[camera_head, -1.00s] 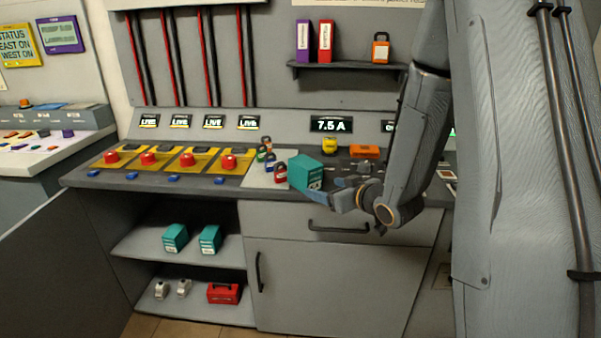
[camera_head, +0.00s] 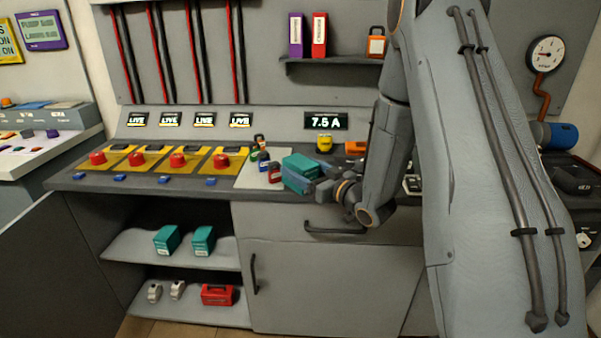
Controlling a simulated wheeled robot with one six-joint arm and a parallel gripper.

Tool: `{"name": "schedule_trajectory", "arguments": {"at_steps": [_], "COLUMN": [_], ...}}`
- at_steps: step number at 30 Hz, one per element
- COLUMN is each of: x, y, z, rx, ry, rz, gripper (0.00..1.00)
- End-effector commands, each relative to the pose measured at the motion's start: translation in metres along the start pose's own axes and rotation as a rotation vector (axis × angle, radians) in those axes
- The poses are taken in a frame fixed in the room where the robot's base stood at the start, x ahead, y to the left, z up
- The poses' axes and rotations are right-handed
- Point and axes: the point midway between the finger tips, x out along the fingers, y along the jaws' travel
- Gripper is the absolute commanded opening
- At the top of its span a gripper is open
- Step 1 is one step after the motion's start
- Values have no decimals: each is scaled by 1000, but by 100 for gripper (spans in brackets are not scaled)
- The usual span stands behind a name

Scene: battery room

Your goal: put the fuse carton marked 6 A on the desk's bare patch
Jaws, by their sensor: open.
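A teal carton (camera_head: 299,164) sits on the desk (camera_head: 205,187), right of the padlocks. My gripper (camera_head: 312,187) is open at its near right side, with a finger overlapping the carton in the picture. I cannot tell whether they touch. Two more teal cartons, a left one (camera_head: 166,240) and a right one (camera_head: 203,240), stand on the upper shelf under the desk. Their pale labels are too small to read, so I cannot tell which is marked 6 A.
Several padlocks (camera_head: 274,173) stand on a pale panel left of the carton. Red buttons on yellow plates (camera_head: 178,160) fill the desk's left. A yellow object (camera_head: 325,143) and an orange one (camera_head: 355,147) stand behind. A drawer handle (camera_head: 335,229) juts out below.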

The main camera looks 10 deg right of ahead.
Motion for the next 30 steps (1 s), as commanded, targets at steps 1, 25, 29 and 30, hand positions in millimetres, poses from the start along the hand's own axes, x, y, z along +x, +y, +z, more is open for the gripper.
{"name": "schedule_trajectory", "arguments": {"at_steps": [1,25,29,30], "x": [6,13,13,13], "y": [-1,0,0,0], "z": [-1,-2,-2,-2], "rx": [-1,-1,-1,-1], "ry": [1,2,2,2], "rz": [-3,0,0,0], "gripper": [70,5,5,5]}}
